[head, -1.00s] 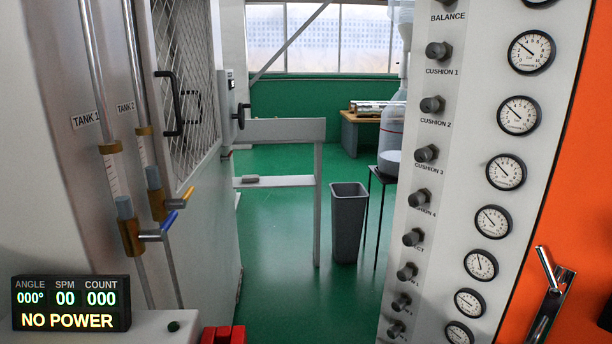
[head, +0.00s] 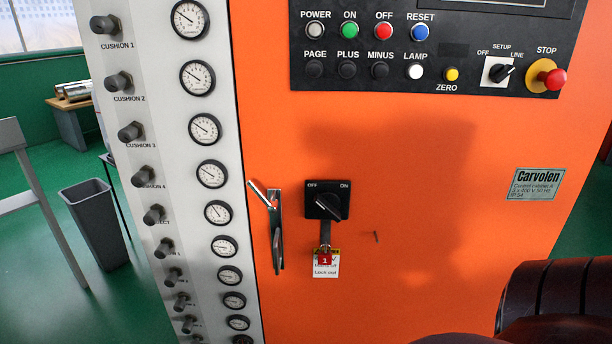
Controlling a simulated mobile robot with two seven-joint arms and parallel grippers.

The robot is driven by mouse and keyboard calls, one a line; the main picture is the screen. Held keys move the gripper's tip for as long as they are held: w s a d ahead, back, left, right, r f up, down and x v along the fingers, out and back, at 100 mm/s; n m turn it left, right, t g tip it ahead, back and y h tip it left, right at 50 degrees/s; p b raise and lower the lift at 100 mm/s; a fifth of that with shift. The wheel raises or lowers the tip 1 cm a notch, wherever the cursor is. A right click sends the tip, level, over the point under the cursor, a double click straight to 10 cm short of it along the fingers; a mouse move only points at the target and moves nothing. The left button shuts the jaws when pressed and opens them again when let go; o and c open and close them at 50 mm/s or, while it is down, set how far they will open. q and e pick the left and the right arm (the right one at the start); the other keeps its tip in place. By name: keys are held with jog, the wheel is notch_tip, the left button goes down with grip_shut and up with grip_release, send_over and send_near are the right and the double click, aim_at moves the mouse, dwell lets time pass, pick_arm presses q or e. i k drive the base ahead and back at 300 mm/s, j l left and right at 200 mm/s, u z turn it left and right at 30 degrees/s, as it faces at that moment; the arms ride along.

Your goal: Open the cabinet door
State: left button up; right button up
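The orange cabinet (head: 400,250) fills the middle and right of the head view. Its front looks shut; no gap shows. A metal handle (head: 276,235) is set in a dark upright plate near the cabinet's left edge, with a silver lever end sticking out to the upper left. To its right is a black OFF/ON rotary switch (head: 328,202), with a red lock and a "Lock out" tag (head: 325,266) hanging below it. Neither gripper is in view. A dark, rounded part at the bottom right looks like my own arm and hides the cabinet's lower right.
A black control panel (head: 430,50) with several buttons and a red stop knob (head: 551,79) is above. A white gauge panel (head: 190,150) with protruding knobs adjoins the cabinet's left side. A grey bin (head: 95,222) stands on the green floor at the left.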

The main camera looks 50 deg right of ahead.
aim_at(444, 187)
jog(key=l+z, duration=0.15)
jog(key=z, duration=0.15)
jog(key=k+l+z, duration=0.1)
jog(key=z, duration=0.6)
jog(key=j+z, duration=0.15)
jog(key=z, duration=0.65)
jog(key=j+z, duration=0.15)
jog(key=z, duration=0.25)
jog(key=i+l+u, duration=0.1)
jog(key=l, duration=0.25)
jog(key=i, duration=0.1)
